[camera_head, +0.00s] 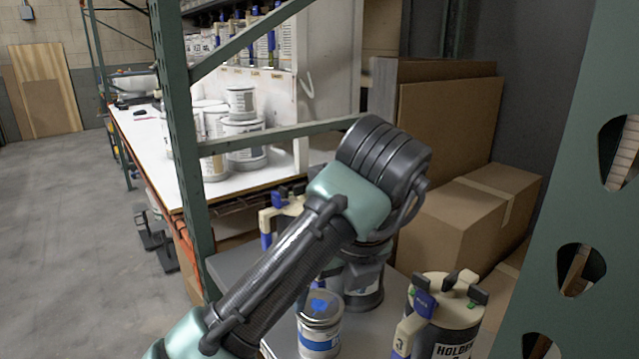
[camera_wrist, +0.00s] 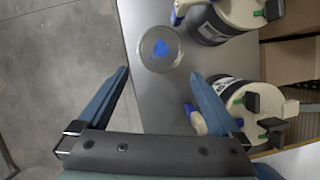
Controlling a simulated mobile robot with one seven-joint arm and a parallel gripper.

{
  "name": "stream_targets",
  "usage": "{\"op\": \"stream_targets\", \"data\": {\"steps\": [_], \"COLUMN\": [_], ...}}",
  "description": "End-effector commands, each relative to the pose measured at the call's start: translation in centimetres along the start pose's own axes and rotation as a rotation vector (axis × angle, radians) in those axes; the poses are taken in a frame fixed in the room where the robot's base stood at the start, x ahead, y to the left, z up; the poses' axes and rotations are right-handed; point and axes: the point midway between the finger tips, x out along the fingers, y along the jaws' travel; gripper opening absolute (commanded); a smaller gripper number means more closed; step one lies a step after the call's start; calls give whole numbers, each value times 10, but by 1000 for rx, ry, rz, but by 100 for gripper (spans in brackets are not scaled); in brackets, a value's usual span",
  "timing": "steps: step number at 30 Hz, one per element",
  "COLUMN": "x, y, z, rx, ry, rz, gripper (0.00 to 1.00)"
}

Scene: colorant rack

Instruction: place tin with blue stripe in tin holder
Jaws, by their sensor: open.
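The tin with the blue stripe (camera_head: 319,343) stands upright on a grey surface in the head view, with a blue mark on its lid. In the wrist view, the lid of the tin (camera_wrist: 162,47) is just beyond my gripper (camera_wrist: 158,73), roughly centred between the fingertips. My gripper is open and empty, with one blue finger on each side. In the head view my arm hides most of the gripper. A dark container (camera_head: 455,340), with a cream top and a label that seems to read "HOLDER", stands right of the tin. I cannot tell if it is the tin holder.
Green rack posts (camera_head: 183,130) frame the area. Cardboard boxes (camera_head: 450,225) stand behind at the right. A white bench (camera_head: 180,180) with several tins is at the back left.

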Motion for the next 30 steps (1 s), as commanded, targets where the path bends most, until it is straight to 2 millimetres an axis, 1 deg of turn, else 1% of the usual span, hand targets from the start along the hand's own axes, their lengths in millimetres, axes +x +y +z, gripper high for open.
{"op": "stream_targets", "data": {"steps": [3,5,8,9,11,12,14,15,16,17,18,20,21,23,24,26,27,30], "x": [0,-3,-18,-30,-56,-77,-113,-137,-154,-171,-192,-223,-242,-268,-283,-302,-313,-332], "y": [-3,-13,-49,-68,-98,-114,-130,-134,-134,-132,-126,-110,-96,-69,-49,-18,2,42], "z": [0,0,2,4,9,13,20,26,30,33,38,43,46,48,48,44,41,30], "rx": [-7,-35,-164,-247,-404,-524,-708,-827,-913,-994,-1100,-1248,-1340,-1462,-1529,-1604,-1635,-1665], "ry": [-5,-21,-80,-107,-136,-144,-133,-116,-96,-73,-36,29,79,160,217,301,352,456], "rz": [-11,-49,-210,-312,-496,-633,-840,-974,-1070,-1165,-1290,-1474,-1596,-1780,-1900,-2069,-2171,-2369], "gripper": [100,100,100,100,100,100,100,100,100,100,100,100,100,100,100,100,100,100]}}
